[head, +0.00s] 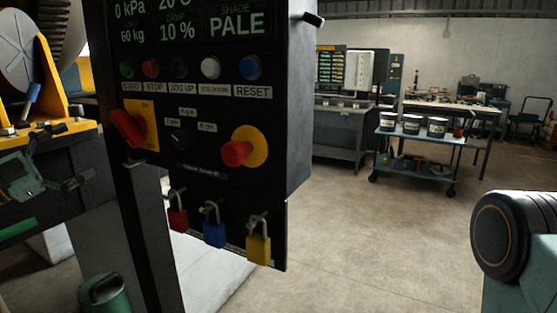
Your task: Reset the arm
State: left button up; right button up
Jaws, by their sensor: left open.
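My left gripper (74,155) is at the left edge of the head view, its fingers apart and nothing seen between them. My right gripper is out of view; only a rounded joint of my right arm shows at the right edge. The panel has a blue button (252,67) above a RESET label, beside white, dark, red and green buttons. Below are a red rotary handle (128,127) on a yellow plate and a red mushroom button (237,153) on a yellow disc.
Red (177,219), blue (214,234) and yellow (258,249) padlocks hang below the panel. The concrete floor between is clear.

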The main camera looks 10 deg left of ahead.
aim_at(121, 129)
pick_arm(q)
jog(key=x, duration=1.1)
jog(key=shift+s, duration=0.15)
